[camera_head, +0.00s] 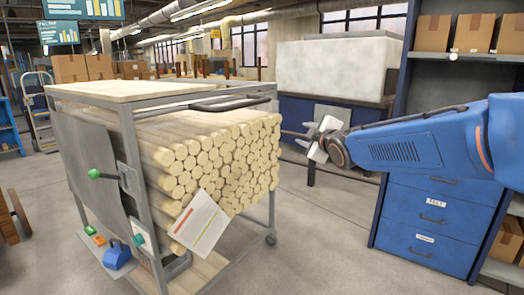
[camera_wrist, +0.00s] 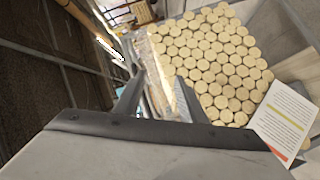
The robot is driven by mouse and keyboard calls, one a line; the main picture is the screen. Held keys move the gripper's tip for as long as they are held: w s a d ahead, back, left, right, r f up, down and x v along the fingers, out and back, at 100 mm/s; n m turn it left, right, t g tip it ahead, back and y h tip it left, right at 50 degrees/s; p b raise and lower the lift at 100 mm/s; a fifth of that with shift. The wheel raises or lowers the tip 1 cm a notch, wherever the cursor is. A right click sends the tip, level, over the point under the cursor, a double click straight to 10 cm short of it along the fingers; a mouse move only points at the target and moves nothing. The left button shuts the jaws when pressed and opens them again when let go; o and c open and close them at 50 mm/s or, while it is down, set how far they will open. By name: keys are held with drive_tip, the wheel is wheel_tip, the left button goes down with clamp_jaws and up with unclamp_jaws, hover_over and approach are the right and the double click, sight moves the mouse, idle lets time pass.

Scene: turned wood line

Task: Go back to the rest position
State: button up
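My gripper (camera_head: 302,141) is in the air right of the cart's rod stack in the head view, on the end of my blue arm. In the wrist view the two fingers of my gripper (camera_wrist: 160,85) stand apart with a gap between them, and I see nothing held. A stack of pale round wooden rods (camera_head: 222,158) lies in a grey metal cart, with the rod ends facing me. These rod ends (camera_wrist: 212,62) also show right of the fingers in the wrist view.
The cart has a wooden top (camera_head: 130,89), a green-knobbed lever (camera_head: 95,173) and a hanging paper sheet (camera_head: 200,222). A blue drawer cabinet (camera_head: 432,222) stands at right below shelves with cardboard boxes (camera_head: 474,33). A white-topped machine (camera_head: 335,68) stands behind. The floor between cart and cabinet is clear.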

drive_tip(key=s+d+f+m+g+h, duration=0.25)
drive_tip(key=s+d+f+m, duration=0.3)
drive_tip(key=s, duration=0.55)
drive_tip(key=s+d+f+m+g+h, duration=0.2)
drive_tip(key=s+d+f+m+g, duration=0.15)
drive_tip(key=s+d+f, duration=0.5)
drive_tip(key=s+f+m+g, duration=0.2)
drive_tip(key=s+f, duration=0.3)
drive_tip(key=s, duration=0.7)
drive_tip(key=s+f+m+g, duration=0.2)
drive_tip(key=s+f+m, duration=0.2)
drive_tip(key=s, duration=0.9)
drive_tip(key=shift+d+f+m+g, duration=0.25)
drive_tip(key=shift+f+m+g, duration=0.05)
drive_tip(key=shift+f+g, duration=0.15)
